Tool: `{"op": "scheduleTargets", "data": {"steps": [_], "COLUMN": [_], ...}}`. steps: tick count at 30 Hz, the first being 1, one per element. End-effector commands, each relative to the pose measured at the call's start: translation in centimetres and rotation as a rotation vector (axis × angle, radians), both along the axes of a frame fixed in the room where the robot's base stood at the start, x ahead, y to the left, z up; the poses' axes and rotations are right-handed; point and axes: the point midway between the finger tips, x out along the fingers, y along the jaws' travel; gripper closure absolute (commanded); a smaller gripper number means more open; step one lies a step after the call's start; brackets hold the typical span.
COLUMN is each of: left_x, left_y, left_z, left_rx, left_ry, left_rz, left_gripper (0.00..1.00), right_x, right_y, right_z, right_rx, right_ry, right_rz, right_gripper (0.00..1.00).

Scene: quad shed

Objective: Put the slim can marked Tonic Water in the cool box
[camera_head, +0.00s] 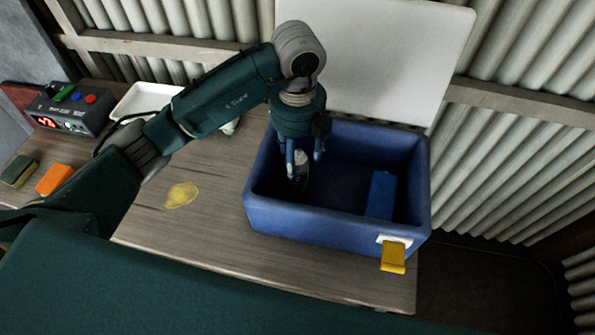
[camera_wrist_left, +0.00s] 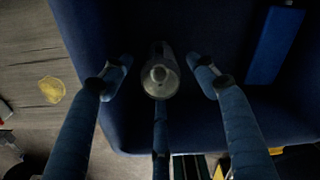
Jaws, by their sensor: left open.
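The blue cool box (camera_head: 335,231) stands on the bench with its lid up. A slim pale metallic can (camera_head: 301,172) is inside, near its left wall; its marking cannot be read. In the left wrist view the can (camera_wrist_left: 160,80) shows end-on between the fingers. My left gripper (camera_head: 304,160) reaches down into the box from above. Its fingers are open around the can, with visible gaps at both sides in the wrist view. Whether the can touches the box floor is hard to tell. My right gripper is not in view.
A blue block (camera_head: 381,194) stands inside the box at the right. A yellow latch (camera_head: 393,258) hangs at its front. A white tray (camera_head: 147,100), a control box (camera_head: 72,108), a green sponge (camera_head: 19,171) and an orange block (camera_head: 54,179) are left. A yellow stain (camera_head: 181,195) marks the bench.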

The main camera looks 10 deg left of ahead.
Motion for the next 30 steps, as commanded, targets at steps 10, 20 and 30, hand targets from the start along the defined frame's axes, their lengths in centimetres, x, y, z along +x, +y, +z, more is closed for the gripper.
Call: {"op": "scheduleTargets", "data": {"steps": [10, 20, 30], "left_x": [0.0, 0.0, 0.0], "left_y": [0.0, 0.0, 0.0], "left_z": [3.1, 3.1, 5.8], "left_rx": [0.000, 0.000, 0.000], "left_ry": [0.001, 0.001, 0.000], "left_rz": [0.000, 0.000, 0.000], "left_gripper": [0.41, 0.41, 0.41], "right_x": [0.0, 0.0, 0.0], "right_y": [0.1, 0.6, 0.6], "right_z": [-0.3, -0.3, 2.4], "right_rx": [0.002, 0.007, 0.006], "right_ry": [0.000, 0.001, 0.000], "right_rz": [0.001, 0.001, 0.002], "right_gripper": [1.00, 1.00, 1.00]}}
